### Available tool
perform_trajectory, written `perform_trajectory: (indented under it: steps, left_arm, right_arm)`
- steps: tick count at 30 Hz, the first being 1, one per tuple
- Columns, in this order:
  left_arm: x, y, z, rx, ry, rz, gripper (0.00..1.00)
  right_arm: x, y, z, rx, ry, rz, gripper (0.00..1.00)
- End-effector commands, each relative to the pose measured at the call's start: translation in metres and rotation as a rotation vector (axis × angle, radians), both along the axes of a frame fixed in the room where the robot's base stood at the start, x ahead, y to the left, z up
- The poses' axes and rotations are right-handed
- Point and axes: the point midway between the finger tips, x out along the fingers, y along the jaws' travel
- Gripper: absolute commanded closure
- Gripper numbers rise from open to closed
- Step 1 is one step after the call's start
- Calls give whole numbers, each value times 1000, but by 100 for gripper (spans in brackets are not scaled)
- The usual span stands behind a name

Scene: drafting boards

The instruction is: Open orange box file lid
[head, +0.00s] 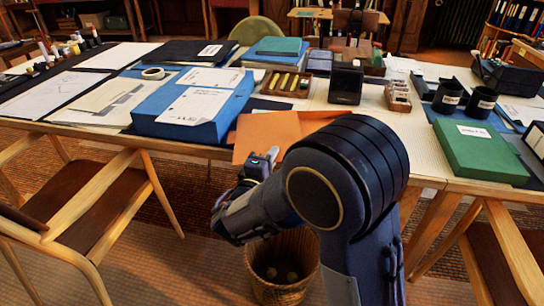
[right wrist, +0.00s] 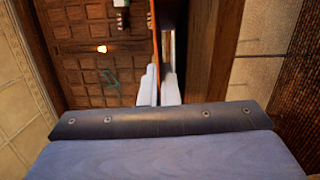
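The orange box file (head: 268,128) lies at the table's front edge in the middle of the head view. Its orange face reaches past the edge, and my right arm hides its right part. My right gripper (head: 270,158) is at its lower front edge. In the right wrist view the orange lid (right wrist: 155,45) shows edge-on as a thin strip running down between the two pale fingertips of this gripper (right wrist: 160,88). The fingers are close together with the lid's edge between them. My left gripper is not in view.
A blue box file (head: 165,115) with papers on top lies left of the orange one. A green box file (head: 478,150) lies at the right. A wicker basket (head: 270,292) stands on the floor below. Wooden chairs (head: 95,225) stand before the table.

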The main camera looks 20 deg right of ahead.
Motion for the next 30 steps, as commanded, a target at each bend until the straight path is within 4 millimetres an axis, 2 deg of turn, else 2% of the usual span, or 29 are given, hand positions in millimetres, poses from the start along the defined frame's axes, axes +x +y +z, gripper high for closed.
perform_trajectory:
  steps: [17,30]
  left_arm:
    - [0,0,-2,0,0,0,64]
    - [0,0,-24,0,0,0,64]
  right_arm:
    - [0,0,1,22,-6,-1,100]
    - [0,-2,20,261,-95,-2,100]
